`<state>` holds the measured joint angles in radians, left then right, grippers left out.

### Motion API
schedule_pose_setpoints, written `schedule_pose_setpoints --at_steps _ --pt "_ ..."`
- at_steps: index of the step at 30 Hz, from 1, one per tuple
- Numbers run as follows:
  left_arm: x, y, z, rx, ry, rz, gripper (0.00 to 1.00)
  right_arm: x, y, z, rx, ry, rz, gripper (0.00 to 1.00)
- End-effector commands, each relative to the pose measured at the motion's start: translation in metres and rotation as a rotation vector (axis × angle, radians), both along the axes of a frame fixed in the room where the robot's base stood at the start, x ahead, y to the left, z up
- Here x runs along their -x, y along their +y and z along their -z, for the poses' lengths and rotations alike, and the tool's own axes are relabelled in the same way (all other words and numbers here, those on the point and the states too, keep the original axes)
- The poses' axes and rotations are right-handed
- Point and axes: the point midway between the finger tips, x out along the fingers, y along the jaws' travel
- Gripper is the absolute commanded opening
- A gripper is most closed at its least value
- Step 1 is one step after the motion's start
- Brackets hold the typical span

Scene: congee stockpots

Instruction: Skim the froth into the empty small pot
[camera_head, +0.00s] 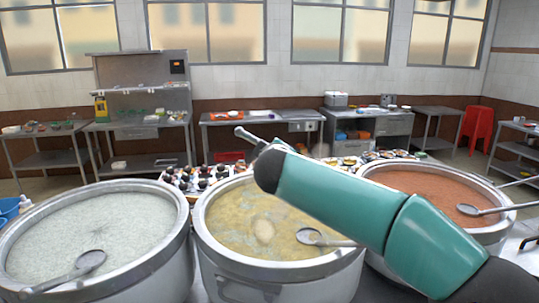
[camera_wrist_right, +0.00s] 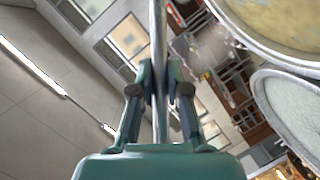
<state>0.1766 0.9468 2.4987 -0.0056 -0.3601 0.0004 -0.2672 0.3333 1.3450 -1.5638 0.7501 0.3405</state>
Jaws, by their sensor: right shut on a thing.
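Three large steel stockpots stand in a row in the head view. The left pot (camera_head: 176,258) holds whitish liquid. The middle pot (camera_head: 284,272) holds yellowish congee with pale froth-like patches (camera_head: 263,230). The right pot (camera_head: 484,236) holds reddish-brown liquid, partly hidden by my arm. A ladle rests in each: left (camera_head: 90,260), middle (camera_head: 310,236), right (camera_head: 468,210). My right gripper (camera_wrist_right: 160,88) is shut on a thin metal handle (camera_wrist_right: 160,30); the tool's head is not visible. In the head view, my right arm mostly hides the gripper. I cannot make out the empty small pot. My left gripper is not in view.
Several small dark-topped items (camera_head: 203,180) and small dishes (camera_head: 372,156) stand behind the pots. Steel work tables (camera_head: 262,117) line the back wall. A red stool (camera_head: 477,124) stands at the far right. Blue items (camera_head: 8,210) sit at the left edge.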

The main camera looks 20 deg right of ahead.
Motion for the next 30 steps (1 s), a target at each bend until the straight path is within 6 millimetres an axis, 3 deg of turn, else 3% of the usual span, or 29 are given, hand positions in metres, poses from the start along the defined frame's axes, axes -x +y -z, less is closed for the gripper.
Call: schedule_pose_setpoints --at_steps 12,30 --pt "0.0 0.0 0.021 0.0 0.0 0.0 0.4 0.059 -0.012 0.0 -0.001 0.001 0.097 0.0" --pt "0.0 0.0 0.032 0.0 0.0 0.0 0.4 0.141 -0.029 -0.001 0.0 0.009 0.238 0.0"
